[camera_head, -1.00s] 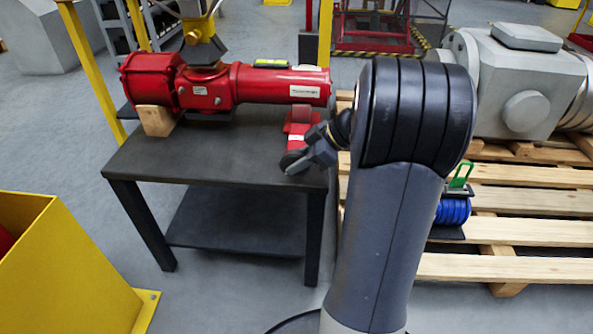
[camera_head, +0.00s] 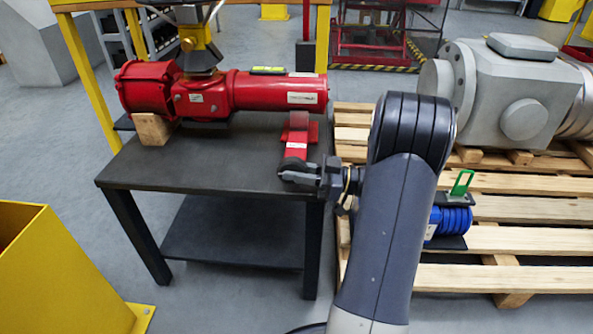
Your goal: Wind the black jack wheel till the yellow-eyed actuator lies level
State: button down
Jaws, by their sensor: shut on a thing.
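The red actuator (camera_head: 205,97) lies across the bench, with a small yellow level vial (camera_head: 268,70) on top of its long cylinder. Its left end rests on a wooden block (camera_head: 152,129). A red jack (camera_head: 299,133) stands under its right end. The black jack wheel (camera_head: 290,168) is at the near side of the jack and is partly hidden by my fingers. My gripper (camera_head: 305,172) reaches in from the right and is shut on the wheel. The actuator looks near level, but the vial's bubble is too small to read.
The dark bench (camera_head: 205,165) has bare room in front of the actuator. A yellow and black hoist hook (camera_head: 200,50) hangs over the actuator. A wooden pallet (camera_head: 480,235) on the right bears a grey valve body (camera_head: 518,95) and a blue coil (camera_head: 452,222). A yellow bin stands front left.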

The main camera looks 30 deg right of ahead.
jog(key=shift+f+t+y, duration=0.15)
jog(key=shift+t+y, duration=0.25)
jog(key=shift+y, duration=0.2)
jog(key=c, duration=1.2)
grip_release()
jog(key=shift+c, duration=0.2)
